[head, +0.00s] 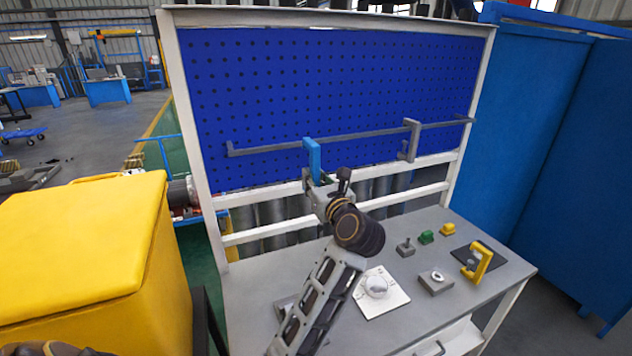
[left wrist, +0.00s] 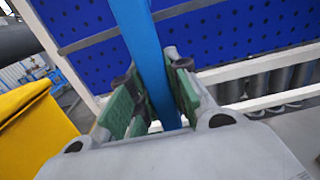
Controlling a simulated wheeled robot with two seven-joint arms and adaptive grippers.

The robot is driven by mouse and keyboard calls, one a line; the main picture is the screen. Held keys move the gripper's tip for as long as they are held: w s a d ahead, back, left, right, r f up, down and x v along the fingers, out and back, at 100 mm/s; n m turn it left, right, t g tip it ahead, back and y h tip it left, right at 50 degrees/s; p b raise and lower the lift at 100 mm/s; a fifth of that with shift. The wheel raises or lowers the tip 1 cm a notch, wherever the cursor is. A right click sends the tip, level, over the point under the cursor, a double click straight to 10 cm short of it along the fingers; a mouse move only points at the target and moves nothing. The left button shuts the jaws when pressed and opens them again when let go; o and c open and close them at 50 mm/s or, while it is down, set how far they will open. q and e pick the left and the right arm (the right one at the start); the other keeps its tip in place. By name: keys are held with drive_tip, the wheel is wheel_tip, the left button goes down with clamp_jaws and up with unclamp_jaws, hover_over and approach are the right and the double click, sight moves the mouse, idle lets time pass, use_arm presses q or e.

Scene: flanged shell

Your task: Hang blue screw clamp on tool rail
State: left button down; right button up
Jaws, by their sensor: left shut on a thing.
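The blue screw clamp (head: 313,158) is upright in front of the pegboard. Its top end overlaps the grey tool rail (head: 270,147) in the head view; I cannot tell whether they touch. My left gripper (head: 316,183) is shut on the clamp's lower part. In the left wrist view the clamp's blue bar (left wrist: 146,45) runs between the green finger pads of my left gripper (left wrist: 160,100), and the rail (left wrist: 90,41) passes behind it. The clamp's lower end is hidden by the gripper. My right gripper is not in view.
A grey clamp (head: 411,140) hangs on the rail to the right. A yellow clamp (head: 482,262) is on a dark mat on the grey bench (head: 455,310). Small green (head: 426,237) and yellow (head: 448,229) blocks lie nearby. A yellow bin (head: 80,260) stands left. The rail's left stretch is free.

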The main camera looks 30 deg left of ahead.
use_arm(q)
drive_tip(key=shift+p+x, duration=0.55)
drive_tip(key=shift+x, duration=2.05)
drive_tip(key=f+x, duration=0.1)
drive_tip(key=x, duration=0.5)
drive_tip(key=shift+w+a, duration=0.15)
drive_tip(key=shift+w, duration=0.05)
drive_tip(key=shift+f, duration=0.15)
drive_tip(key=c, duration=1.4)
unclamp_jaws()
drive_tip(key=shift+o, duration=0.6)
